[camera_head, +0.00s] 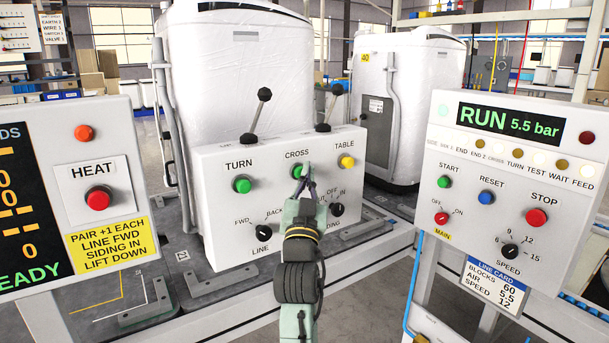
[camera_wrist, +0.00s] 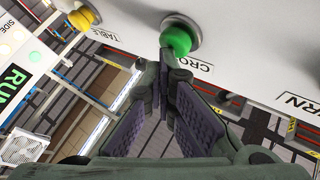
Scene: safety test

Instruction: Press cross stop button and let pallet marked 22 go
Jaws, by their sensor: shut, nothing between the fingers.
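The wrist view shows the green button (camera_wrist: 178,38) beside the partly hidden CROSS label. My gripper (camera_head: 304,184) is shut and empty, with its fingertips (camera_wrist: 170,62) right at the button's lower edge. I cannot tell if they press it.
Beside CROSS sit a green TURN button (camera_head: 242,184) and a yellow TABLE button (camera_head: 346,161). Below are a LINE knob (camera_head: 265,241) and a SIDING knob (camera_head: 337,209). Two levers rise from the box top. The right panel (camera_head: 480,225) reads RUN 5.5 bar.

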